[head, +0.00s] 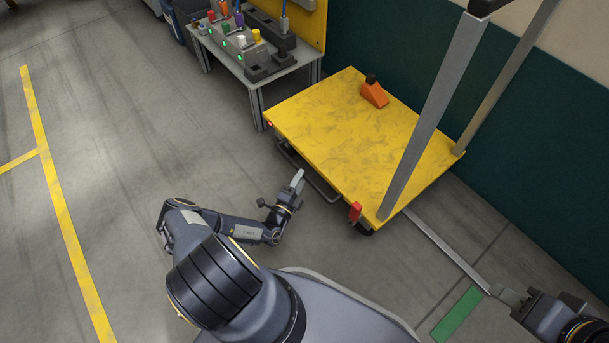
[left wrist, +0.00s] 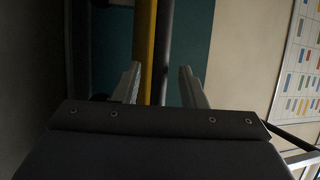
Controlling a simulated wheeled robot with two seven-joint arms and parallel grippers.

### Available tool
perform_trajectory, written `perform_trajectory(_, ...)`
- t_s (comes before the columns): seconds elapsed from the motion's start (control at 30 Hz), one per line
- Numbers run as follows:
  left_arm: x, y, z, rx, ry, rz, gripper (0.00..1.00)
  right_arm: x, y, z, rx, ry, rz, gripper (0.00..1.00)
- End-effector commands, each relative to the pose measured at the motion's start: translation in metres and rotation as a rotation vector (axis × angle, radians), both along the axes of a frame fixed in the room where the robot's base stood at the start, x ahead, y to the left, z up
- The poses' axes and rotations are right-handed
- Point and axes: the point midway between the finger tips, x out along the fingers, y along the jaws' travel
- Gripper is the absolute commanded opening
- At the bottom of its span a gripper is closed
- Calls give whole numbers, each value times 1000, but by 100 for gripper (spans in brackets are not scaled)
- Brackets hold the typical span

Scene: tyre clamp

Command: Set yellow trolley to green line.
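The yellow trolley (head: 330,125) stands right of centre in the head view, with two grey upright posts at its right end. A green line (head: 459,314) lies on the floor at the lower right, apart from the trolley. My left gripper (head: 299,178) is low beside the trolley's near side, apart from it. In the left wrist view its two fingers (left wrist: 161,85) are spread with nothing clearly between them; a yellow band, likely the trolley's deck (left wrist: 146,35), shows beyond. My right gripper (head: 508,295) is beside the green line; its finger opening is not clear.
An orange wedge (head: 374,92) lies on the deck. A red part (head: 355,211) is at its near corner. A workbench (head: 250,75) with coloured items stands behind left. A dark green wall (head: 545,150) runs behind. A grey strip (head: 445,250) crosses the floor. The left floor is clear.

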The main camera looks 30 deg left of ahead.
Motion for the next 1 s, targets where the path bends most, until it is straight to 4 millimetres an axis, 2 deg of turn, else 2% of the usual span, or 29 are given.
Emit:
perform_trajectory(0.1,16,0,1,2,0,-2,38,0,0,-6,0,0,0,36)
perform_trajectory(0.2,23,0,4,2,-1,-2,38,0,0,-7,0,0,0,36)
perform_trajectory(0.5,26,0,5,2,0,-2,38,0,0,-7,0,0,0,36)
perform_trajectory(0.8,25,0,5,2,0,-2,0,0,0,-7,0,0,0,36)
perform_trajectory(1.0,25,0,5,2,0,-2,0,0,0,-7,0,0,0,36)
